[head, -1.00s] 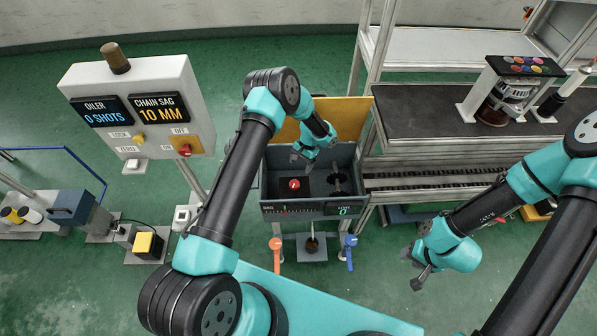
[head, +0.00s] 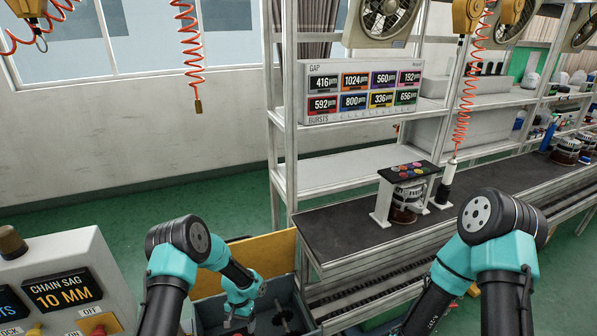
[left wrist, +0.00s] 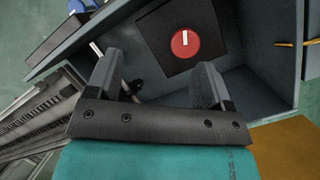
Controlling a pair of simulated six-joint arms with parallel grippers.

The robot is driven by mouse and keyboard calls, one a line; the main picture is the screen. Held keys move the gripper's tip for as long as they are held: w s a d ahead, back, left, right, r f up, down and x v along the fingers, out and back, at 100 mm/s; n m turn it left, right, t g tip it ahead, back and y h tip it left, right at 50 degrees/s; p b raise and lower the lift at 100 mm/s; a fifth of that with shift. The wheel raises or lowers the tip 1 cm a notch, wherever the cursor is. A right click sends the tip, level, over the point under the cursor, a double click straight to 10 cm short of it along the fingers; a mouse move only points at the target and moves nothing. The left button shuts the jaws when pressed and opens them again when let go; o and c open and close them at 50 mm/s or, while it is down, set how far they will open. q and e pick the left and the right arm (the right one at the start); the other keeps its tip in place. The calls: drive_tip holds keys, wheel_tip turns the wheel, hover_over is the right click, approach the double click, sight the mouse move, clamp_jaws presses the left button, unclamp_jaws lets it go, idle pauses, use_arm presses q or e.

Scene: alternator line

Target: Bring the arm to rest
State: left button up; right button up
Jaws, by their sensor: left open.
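My left arm reaches over a grey open box (head: 291,303) at the bottom of the head view. My left gripper (head: 238,321) is above the box's interior, its jaws partly cut off by the frame. In the left wrist view, the gripper (left wrist: 155,80) has its two fingers apart with nothing between them. A red round knob (left wrist: 185,43) with a white mark sits on a black plate in the box beyond the fingers. My right arm shows at the lower right of the head view, but its gripper is out of frame.
A yellow panel (head: 262,254) stands at the box's back. A sign box (head: 62,277) is at lower left. A dark bench (head: 340,232) carries an alternator in a stand (head: 404,195). A GAP display (head: 362,92) hangs on the shelf rack. Orange coiled hoses (head: 190,45) hang above.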

use_arm(q)
drive_tip(key=s+r+n+t+h, duration=0.1)
drive_tip(key=s+r, duration=0.3)
drive_tip(key=s, duration=0.7)
drive_tip(key=s+r+n+t+h, duration=0.2)
drive_tip(key=s+r+n+t, duration=0.1)
drive_tip(key=s, duration=0.9)
wheel_tip(320, 180, up, 2)
drive_tip(key=shift+s+a+r+n+t, duration=0.15)
drive_tip(key=shift+a+n+t, duration=0.2)
drive_tip(key=shift+n, duration=0.25)
idle(2.0)
